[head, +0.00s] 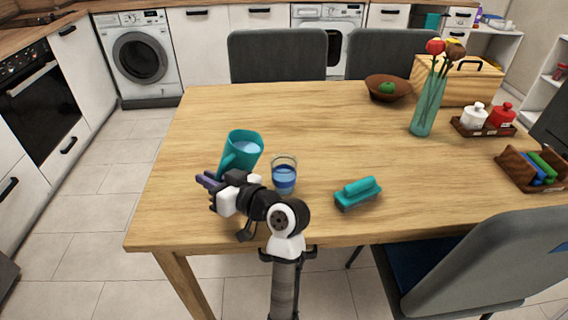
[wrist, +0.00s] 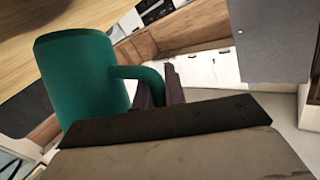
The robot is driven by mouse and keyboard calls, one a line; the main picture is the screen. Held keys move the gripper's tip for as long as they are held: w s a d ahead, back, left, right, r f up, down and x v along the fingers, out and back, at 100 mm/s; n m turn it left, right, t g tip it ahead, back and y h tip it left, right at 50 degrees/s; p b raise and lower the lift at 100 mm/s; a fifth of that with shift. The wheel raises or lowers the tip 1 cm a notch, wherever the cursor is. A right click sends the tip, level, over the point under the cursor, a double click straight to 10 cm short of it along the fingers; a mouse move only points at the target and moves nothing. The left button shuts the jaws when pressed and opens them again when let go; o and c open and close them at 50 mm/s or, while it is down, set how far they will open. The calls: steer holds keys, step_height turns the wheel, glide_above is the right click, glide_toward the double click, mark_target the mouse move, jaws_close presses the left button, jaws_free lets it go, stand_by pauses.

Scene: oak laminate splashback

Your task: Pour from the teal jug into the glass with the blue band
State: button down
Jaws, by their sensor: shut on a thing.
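The teal jug (head: 240,153) is near the left front of the wooden table, with pale liquid showing inside its mouth. It leans to the right, towards the glass with the blue band (head: 285,176). The glass stands upright on the table just right of the jug. My gripper (head: 207,181) is at the jug's handle side, shut on the handle. In the wrist view the jug (wrist: 82,85) fills the left, and its handle runs between the fingers of my gripper (wrist: 160,85). Whether liquid is leaving the jug, I cannot tell.
A vase with flowers (head: 427,105), a brown bowl (head: 387,88) with a green fruit, a wooden box (head: 458,82) and a condiment tray (head: 483,128) stand further right. The table's left back is clear. Chairs surround the table.

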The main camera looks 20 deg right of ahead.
steer(key=shift+r, duration=0.15)
steer(key=shift+s+d+r+m+t+y, duration=0.1)
steer(key=shift+d+r+m+t+y, duration=0.05)
steer(key=shift+d+m+t+y, duration=0.2)
stand_by(0.8)
steer(key=shift+s+d+r+m+t+y, duration=0.15)
steer(key=shift+d+r+t+y, duration=0.15)
steer(key=shift+r, duration=0.3)
steer(key=shift+s+d+r+m+t+y, duration=0.15)
steer(key=shift+r+t+y, duration=0.15)
steer(key=shift+r, duration=0.25)
stand_by(1.1)
steer(key=shift+d+r+m+t+y+p, duration=0.2)
steer(key=shift+r+t+y, duration=0.1)
steer(key=shift+r, duration=0.2)
steer(key=shift+d+r+m+t+y+p, duration=0.15)
steer(key=shift+r+t+p, duration=0.1)
steer(key=shift+r, duration=0.2)
stand_by(1.1)
steer(key=shift+r+m+t+y, duration=0.15)
steer(key=shift+m+t+y, duration=0.15)
steer(key=shift+t, duration=0.1)
stand_by(1.3)
